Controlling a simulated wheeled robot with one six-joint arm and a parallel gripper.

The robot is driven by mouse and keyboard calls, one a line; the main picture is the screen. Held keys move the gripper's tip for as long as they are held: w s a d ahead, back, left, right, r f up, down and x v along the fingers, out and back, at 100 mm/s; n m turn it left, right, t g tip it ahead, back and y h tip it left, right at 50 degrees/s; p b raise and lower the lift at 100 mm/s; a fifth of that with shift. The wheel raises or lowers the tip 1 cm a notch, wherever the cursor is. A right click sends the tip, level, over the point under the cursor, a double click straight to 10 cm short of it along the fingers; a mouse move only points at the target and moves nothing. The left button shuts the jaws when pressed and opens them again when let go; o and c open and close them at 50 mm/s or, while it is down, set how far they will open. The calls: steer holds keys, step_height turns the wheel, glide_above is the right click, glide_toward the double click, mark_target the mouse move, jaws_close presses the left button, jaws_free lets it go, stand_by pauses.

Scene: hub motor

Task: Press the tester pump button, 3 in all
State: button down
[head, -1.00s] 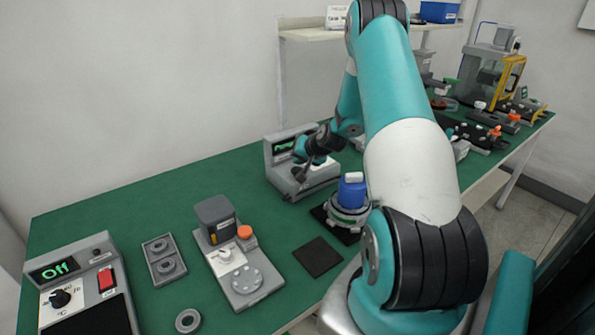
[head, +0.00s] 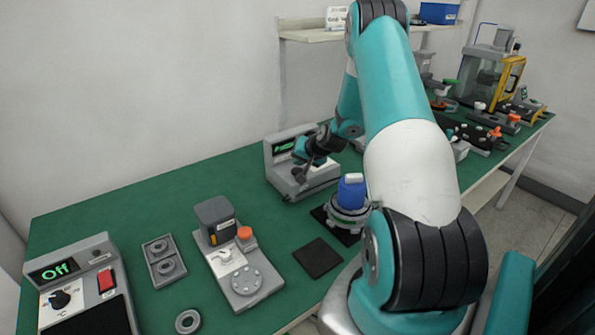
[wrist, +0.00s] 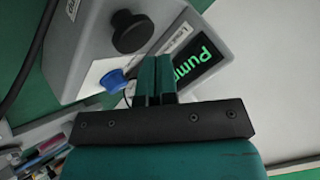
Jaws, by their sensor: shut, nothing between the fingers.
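The tester (head: 279,178) is a grey box with a sloped front and a small dark screen, standing at the back of the green bench. In the wrist view the tester (wrist: 82,42) fills the upper left, and green letters starting "Pum" show on its screen (wrist: 200,60). A round blue button (wrist: 113,81) and a black knob (wrist: 131,32) sit on its front. My gripper (wrist: 155,60) is shut and empty, its fingertips over the panel between the button and the screen. The fingers cover part of the screen; I cannot tell whether they touch the tester.
A blue-topped round part (head: 352,190) stands right of the tester on a dark mat. A grey fixture with an orange knob (head: 244,233), a parts tray (head: 163,262) and a heater reading "Off" (head: 75,285) are at the front left. Bench left of the tester is clear.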

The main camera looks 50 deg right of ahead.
mark_target(299, 170)
steer(key=shift+f, duration=0.1)
stand_by(0.6)
steer(key=shift+f+b, duration=0.3)
steer(key=shift+b, duration=0.15)
steer(key=shift+f+b, duration=0.85)
steer(key=shift+f, duration=0.2)
stand_by(0.7)
steer(key=shift+r, duration=0.15)
steer(key=shift+r+p, duration=0.9)
steer(key=shift+r, duration=0.4)
steer(key=shift+r+p, duration=1.6)
steer(key=shift+r, duration=0.9)
stand_by(0.3)
